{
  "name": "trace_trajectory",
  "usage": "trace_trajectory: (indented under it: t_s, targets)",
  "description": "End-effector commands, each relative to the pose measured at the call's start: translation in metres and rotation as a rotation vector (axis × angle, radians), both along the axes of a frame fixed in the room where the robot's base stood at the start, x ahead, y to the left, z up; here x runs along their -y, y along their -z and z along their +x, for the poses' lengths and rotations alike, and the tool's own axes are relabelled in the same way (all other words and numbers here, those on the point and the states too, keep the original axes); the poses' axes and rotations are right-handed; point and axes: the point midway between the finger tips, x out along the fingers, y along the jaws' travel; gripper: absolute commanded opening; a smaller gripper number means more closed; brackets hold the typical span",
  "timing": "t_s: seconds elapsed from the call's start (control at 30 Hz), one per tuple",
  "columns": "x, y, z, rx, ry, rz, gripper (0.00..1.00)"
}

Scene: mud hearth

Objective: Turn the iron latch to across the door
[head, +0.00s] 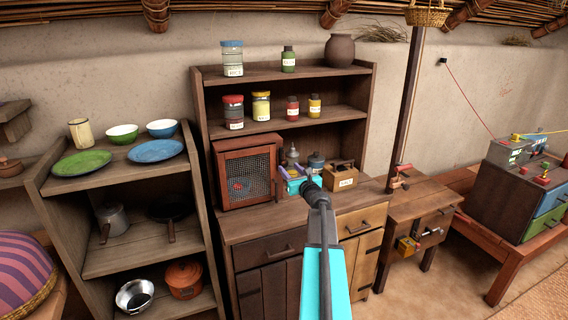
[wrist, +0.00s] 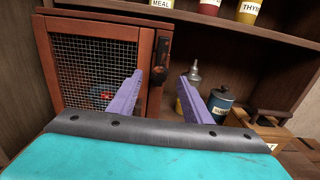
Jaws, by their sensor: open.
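The small red-brown cabinet with a mesh door (head: 246,175) stands on the wooden counter; its door (wrist: 95,68) looks shut. The dark iron latch (wrist: 161,55) is on the post just right of the door in the wrist view. It stands upright, alongside the door edge rather than across it. My gripper (wrist: 161,76) is open and empty, its purple fingers pointing at the latch, one tip on each side of its lower end in the picture. I cannot tell how far apart they are in depth. In the head view my arm hides part of the gripper, and the latch is hard to make out.
Right of the cabinet stand an oil can (wrist: 194,75), a dark blue canister (wrist: 220,103) and a wooden box (head: 342,177). A shelf with several jars (head: 261,106) is above. Open shelves with plates (head: 82,163) stand at left.

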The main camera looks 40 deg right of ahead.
Motion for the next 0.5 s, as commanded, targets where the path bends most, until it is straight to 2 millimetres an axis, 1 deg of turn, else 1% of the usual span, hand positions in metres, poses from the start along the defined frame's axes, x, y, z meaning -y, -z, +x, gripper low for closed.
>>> trace_trajectory:
  t_s: [0.03,0.5]
  targets:
    - [0.003,-0.001,0.006,0.0,0.0,0.0,0.45]
    - [0.019,-0.001,0.045,0.0,0.0,0.001,0.45]
